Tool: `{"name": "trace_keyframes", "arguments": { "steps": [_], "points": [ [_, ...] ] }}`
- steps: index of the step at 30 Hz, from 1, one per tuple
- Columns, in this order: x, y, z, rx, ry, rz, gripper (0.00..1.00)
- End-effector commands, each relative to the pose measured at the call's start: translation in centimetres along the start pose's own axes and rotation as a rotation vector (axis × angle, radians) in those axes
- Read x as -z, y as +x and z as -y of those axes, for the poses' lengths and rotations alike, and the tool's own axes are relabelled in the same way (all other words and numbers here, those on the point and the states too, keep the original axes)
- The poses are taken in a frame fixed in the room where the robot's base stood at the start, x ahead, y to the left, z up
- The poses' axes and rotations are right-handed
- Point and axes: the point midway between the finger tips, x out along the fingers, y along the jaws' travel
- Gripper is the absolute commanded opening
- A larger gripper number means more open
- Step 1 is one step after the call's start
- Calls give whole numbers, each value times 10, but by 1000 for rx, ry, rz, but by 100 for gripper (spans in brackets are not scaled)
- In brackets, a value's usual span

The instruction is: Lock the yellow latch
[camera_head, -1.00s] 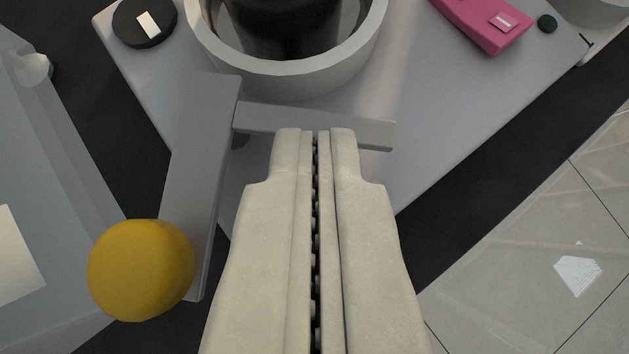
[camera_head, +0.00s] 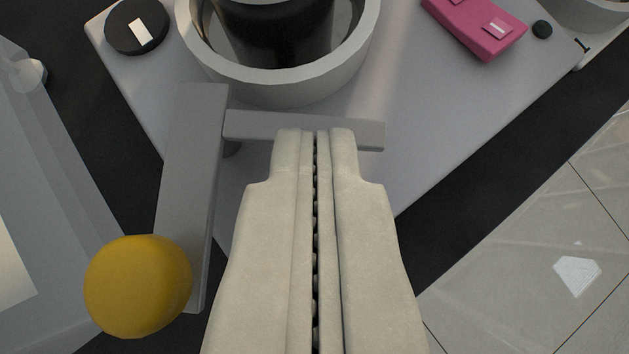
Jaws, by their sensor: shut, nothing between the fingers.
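The yellow latch shows as a round yellow knob (camera_head: 138,287) at the lower left, at the end of a grey lever arm (camera_head: 190,180). A short grey crossbar (camera_head: 305,128) runs to the right from near the lever's top end. My gripper (camera_head: 315,135) is shut and empty in the middle of the view. Its fingertips overlap the crossbar in the picture; I cannot tell whether they touch it. The knob is to the left of my gripper, apart from it. My fingers hide part of the plate beneath.
A grey plate (camera_head: 440,110) carries a round light ring (camera_head: 290,88) with a dark centre at the top. A pink block (camera_head: 475,28) and a black disc (camera_head: 137,27) lie near its edges. A grey housing (camera_head: 45,190) stands at the left. Tiled floor (camera_head: 530,290) shows at the right.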

Motion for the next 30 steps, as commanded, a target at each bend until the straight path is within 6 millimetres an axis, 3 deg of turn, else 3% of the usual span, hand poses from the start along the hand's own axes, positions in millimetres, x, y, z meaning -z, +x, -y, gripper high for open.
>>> {"name": "trace_keyframes", "arguments": {
  "steps": [30],
  "points": [
    [12,13,-8,-4,4,0,0]
  ]
}}
